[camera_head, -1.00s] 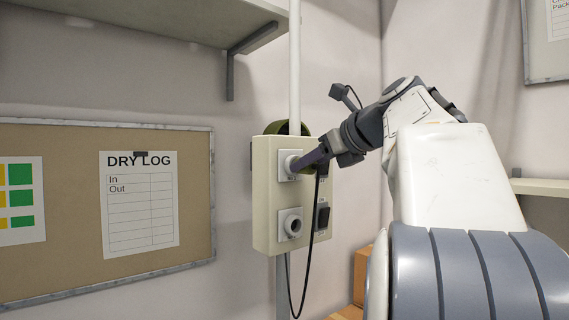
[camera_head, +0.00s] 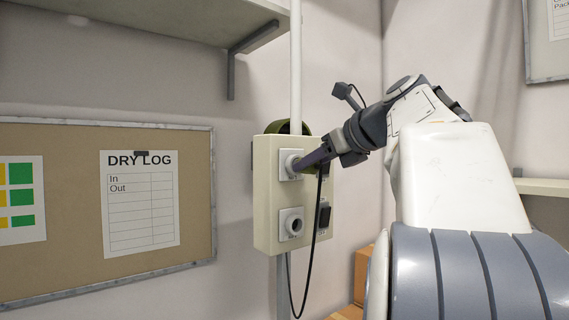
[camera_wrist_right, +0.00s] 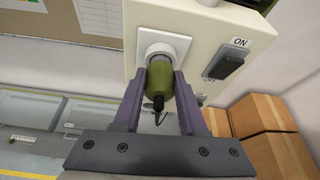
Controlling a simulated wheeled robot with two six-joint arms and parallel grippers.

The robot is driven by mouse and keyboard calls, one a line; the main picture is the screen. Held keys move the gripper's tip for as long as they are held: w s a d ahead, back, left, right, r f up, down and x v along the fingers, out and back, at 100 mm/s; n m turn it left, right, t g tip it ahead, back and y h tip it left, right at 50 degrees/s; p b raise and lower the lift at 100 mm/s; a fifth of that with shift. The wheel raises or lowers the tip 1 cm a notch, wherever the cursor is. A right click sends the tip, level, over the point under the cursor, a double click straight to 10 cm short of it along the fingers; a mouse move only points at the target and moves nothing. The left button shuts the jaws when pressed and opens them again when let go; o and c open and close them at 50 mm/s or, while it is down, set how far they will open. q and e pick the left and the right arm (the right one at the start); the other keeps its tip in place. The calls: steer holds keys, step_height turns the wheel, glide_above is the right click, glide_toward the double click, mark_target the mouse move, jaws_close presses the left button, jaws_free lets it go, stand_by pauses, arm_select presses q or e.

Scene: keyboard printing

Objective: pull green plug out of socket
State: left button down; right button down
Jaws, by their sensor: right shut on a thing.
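The green plug (camera_wrist_right: 160,82) sits at the upper round socket (camera_wrist_right: 160,47) of the cream box in the right wrist view. Its front end meets the socket's white ring, and I cannot tell how deep it is. My right gripper (camera_wrist_right: 159,84) is shut on the plug, one purple finger on each side. In the head view, my right gripper (camera_head: 308,160) reaches from the right to the upper socket (camera_head: 288,165) and hides most of the plug. A black cable hangs from the plug's rear. My left gripper is not in view.
The cream box (camera_head: 264,215) stands on a post, with an empty lower socket (camera_head: 291,224) and a black switch (camera_wrist_right: 229,62). Cardboard boxes (camera_wrist_right: 262,117) are at lower right. A shelf (camera_head: 150,40) overhangs at upper left, and a dry log board (camera_head: 60,270) hangs below it.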

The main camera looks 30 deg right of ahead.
steer(key=shift+s+d, duration=0.1)
steer(key=shift+s, duration=1.2)
steer(key=shift+s+d+r+p, duration=0.1)
steer(key=shift+s+r+p, duration=0.65)
steer(key=shift+s, duration=0.3)
steer(key=shift+s+d+r+p, duration=0.1)
steer(key=shift+s+r+p, duration=0.5)
steer(key=shift+s+r, duration=0.3)
